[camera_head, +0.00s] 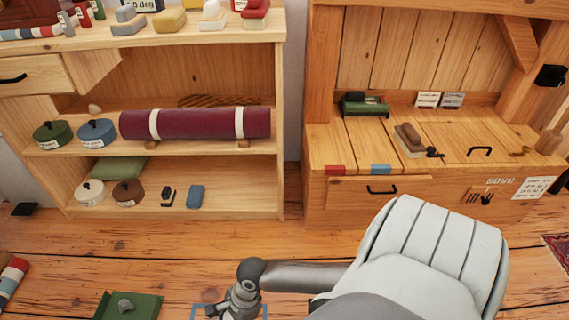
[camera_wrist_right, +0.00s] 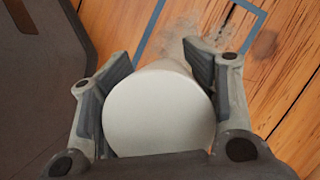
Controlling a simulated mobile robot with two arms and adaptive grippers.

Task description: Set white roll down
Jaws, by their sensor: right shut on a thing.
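The white roll (camera_wrist_right: 158,115) shows end-on in the right wrist view as a pale round face. My right gripper (camera_wrist_right: 160,78) is shut on it, with one dark ridged pad on each side. A blue outlined rectangle (camera_wrist_right: 178,11) lies on the wooden floor beyond the roll; I cannot tell whether the roll touches the floor. In the head view my right gripper (camera_head: 238,303) is at the bottom, over the blue outline (camera_head: 203,306). The roll cannot be made out clearly there. My left gripper is not in view.
A wooden shelf unit (camera_head: 205,210) with a dark red roll (camera_head: 195,124) and several tins stands at the back left. A wooden bench (camera_head: 345,150) stands at the back right. A green tray (camera_head: 145,303) lies left of the outline. The floor (camera_head: 200,245) before the shelf is clear.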

